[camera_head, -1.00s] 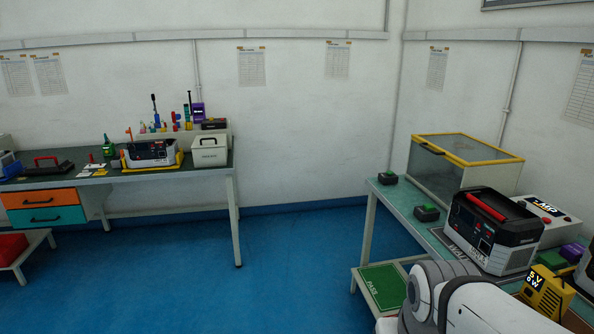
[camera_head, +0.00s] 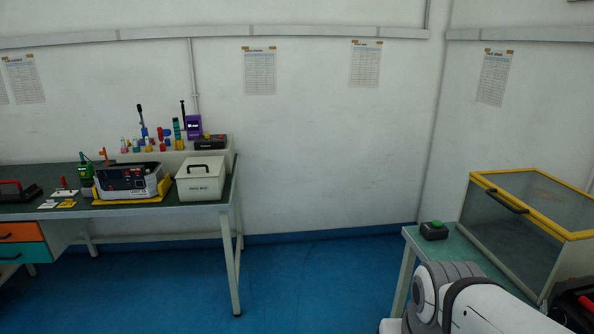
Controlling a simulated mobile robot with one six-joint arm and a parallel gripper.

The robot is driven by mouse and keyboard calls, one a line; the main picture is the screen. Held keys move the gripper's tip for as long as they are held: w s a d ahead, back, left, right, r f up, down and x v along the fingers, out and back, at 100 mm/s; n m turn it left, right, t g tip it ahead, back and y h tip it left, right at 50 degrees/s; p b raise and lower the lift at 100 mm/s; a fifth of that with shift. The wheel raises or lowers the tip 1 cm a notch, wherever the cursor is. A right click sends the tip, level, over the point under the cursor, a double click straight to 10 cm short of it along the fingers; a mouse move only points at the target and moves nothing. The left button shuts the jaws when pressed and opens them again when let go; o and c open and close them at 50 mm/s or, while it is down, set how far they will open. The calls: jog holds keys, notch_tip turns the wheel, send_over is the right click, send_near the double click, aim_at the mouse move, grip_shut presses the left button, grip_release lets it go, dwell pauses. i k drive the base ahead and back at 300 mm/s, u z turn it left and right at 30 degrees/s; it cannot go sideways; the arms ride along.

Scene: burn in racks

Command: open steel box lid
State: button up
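A pale grey box (camera_head: 201,183) with small dark lettering stands at the right end of the left bench. Its lid is shut, with a black handle (camera_head: 198,168) on it. A clear-walled box (camera_head: 510,236) on the right bench has a yellow-framed top, which looks shut, with a dark handle (camera_head: 507,201). I cannot tell for sure which one is the steel box. My gripper is out of view; only a white and grey part of my arm shows at the lower right, far from the pale grey box.
The left bench (camera_head: 225,201) also holds a grey device (camera_head: 134,181) in a yellow tray, left of the pale box, and several small tools behind. A black and green button box (camera_head: 434,231) sits on the right bench. Blue floor (camera_head: 310,285) between the benches is clear.

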aim_at(201, 162)
jog(key=u, duration=0.25)
jog(key=i, duration=1.55)
jog(key=u, duration=0.8)
jog(key=i, duration=1.95)
jog(key=u, duration=0.5)
